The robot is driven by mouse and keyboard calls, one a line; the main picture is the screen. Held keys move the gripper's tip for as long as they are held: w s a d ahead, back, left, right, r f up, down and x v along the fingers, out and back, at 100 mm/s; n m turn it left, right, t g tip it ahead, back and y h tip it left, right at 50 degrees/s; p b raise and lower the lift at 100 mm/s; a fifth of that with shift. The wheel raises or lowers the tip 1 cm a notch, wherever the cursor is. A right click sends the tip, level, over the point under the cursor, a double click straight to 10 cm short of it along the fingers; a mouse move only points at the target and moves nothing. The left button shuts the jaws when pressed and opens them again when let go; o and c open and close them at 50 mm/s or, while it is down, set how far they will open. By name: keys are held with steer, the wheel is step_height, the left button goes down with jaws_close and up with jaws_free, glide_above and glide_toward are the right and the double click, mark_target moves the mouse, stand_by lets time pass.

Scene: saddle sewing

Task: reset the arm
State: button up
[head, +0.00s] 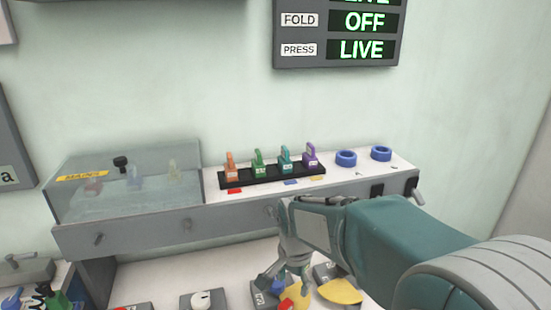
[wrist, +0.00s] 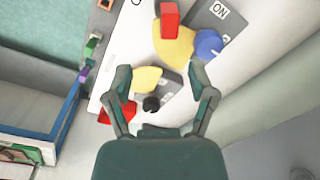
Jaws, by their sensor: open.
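My gripper (head: 280,285) hangs at the end of my teal arm, over the lower bench in the head view. In the wrist view my gripper (wrist: 164,82) has its two fingers spread wide, with nothing held between them. Below it, a yellow piece (wrist: 147,78) and a black knob (wrist: 151,104) show between the fingers. The yellow piece at the bench edge also shows in the head view (head: 340,291). My arm hides part of the bench on the right.
A shelf (head: 150,232) carries a clear cover (head: 130,180), a black rack (head: 272,175) of coloured toggles and two blue rings (head: 346,158). A status board (head: 340,35) hangs above, reading FOLD OFF and PRESS LIVE. A red block (wrist: 169,20) and blue knob (wrist: 208,43) stand beyond the fingers.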

steer(key=s+d+r+n+t, duration=0.2)
steer(key=s+d+r+n, duration=0.2)
steer(key=s, duration=0.5)
steer(key=s+d+r+n+t, duration=0.3)
steer(key=s+d+r+n, duration=0.1)
steer(key=s+d, duration=0.3)
steer(key=shift+s+d+r, duration=0.15)
steer(key=shift+s+r, duration=0.6)
steer(key=shift+s, duration=0.25)
